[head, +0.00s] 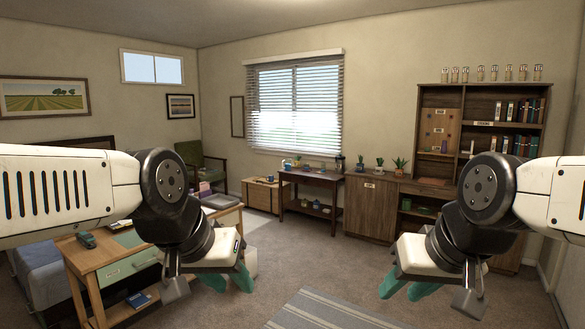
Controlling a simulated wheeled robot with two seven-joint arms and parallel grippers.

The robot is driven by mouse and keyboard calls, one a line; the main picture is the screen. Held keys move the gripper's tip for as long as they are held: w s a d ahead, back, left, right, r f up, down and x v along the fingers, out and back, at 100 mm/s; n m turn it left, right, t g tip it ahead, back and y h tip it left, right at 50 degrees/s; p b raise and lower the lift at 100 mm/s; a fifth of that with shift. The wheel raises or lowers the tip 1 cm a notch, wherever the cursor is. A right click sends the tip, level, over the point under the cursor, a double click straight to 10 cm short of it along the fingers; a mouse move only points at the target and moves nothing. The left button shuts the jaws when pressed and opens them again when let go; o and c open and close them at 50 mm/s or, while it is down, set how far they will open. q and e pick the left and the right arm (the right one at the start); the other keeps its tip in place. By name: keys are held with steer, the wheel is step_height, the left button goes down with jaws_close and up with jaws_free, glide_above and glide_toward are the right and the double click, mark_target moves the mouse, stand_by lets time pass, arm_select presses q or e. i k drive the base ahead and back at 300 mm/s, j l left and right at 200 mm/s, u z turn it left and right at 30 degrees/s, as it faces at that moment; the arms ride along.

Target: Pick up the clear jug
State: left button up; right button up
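I cannot make out a clear jug anywhere in the head view. Part of the near wooden desk (70,245) at left is hidden behind my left arm. My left gripper (229,279) hangs in the air to the right of this desk, its teal fingers apart with nothing visible between them. My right gripper (405,287) is over the floor at right, its teal fingers also apart and empty.
A dark green toy-like object (86,239) sits on the near desk. A dark side table (312,176) with small items stands under the window. A sideboard (371,207) with plants and a bookcase are at right. A striped rug (325,312) lies on open carpet.

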mark_target(288, 161)
steer(key=i+z, duration=0.15)
steer(key=i, duration=4.95)
steer(key=i+u, duration=0.2)
steer(key=i, duration=0.65)
steer(key=u, duration=0.55)
steer(key=i+j, duration=0.2)
steer(key=i, duration=0.35)
steer(key=i+j+z, duration=0.15)
steer(key=i, duration=0.4)
steer(key=i+j, duration=0.3)
steer(key=i, duration=0.25)
steer(key=i+j+z, duration=0.15)
steer(key=i, duration=0.4)
steer(key=i+j, duration=0.45)
steer(key=i+l+z, duration=0.05)
steer(key=i, duration=0.05)
